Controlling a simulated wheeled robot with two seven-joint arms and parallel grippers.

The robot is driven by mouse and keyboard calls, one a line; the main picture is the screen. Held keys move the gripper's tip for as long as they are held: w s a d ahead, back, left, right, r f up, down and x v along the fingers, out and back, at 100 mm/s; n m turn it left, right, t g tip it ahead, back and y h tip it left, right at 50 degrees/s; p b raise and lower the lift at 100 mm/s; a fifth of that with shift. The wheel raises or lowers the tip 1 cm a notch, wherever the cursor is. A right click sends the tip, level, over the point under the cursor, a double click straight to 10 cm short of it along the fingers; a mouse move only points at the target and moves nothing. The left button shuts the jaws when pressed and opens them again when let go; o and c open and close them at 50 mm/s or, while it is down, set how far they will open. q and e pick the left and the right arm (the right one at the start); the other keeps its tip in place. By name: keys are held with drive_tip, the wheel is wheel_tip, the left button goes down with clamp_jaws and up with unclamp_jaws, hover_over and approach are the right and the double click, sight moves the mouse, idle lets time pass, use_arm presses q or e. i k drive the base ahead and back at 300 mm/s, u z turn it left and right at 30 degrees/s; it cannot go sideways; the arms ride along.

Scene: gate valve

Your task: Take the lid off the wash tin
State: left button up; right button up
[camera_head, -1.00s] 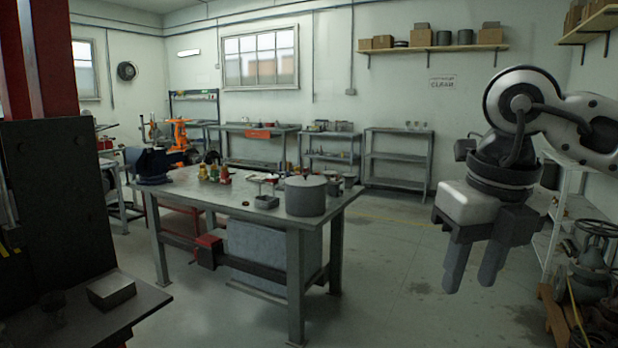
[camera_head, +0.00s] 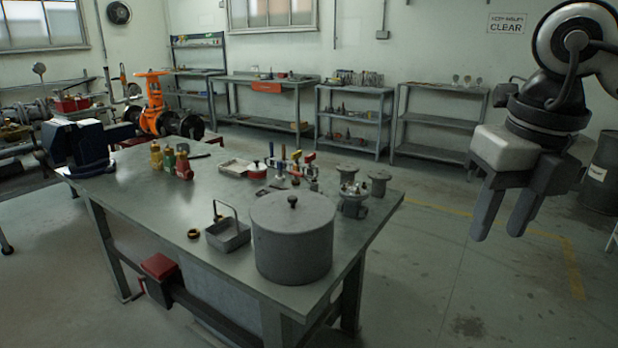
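The wash tin (camera_head: 292,252) is a large round grey tin near the front right corner of the workbench. Its flat lid (camera_head: 268,211) sits on top, with a small dark knob (camera_head: 292,202) at the middle. My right gripper (camera_head: 496,231) hangs at the right of the view, pointing down, with its two fingers apart and nothing between them. It is well to the right of the tin and clear of the bench. My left gripper does not show.
On the steel workbench (camera_head: 130,188) a small grey basket (camera_head: 228,235) with a raised handle stands left of the tin, beside a brass ring (camera_head: 193,234). Metal fittings (camera_head: 353,200) stand behind right. A blue vise (camera_head: 78,145) is at the far left corner.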

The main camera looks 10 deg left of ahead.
sight(288, 211)
drive_tip(key=i, duration=0.35)
drive_tip(key=u, duration=2)
drive_tip(key=i, duration=1.9)
drive_tip(key=z, duration=2.8)
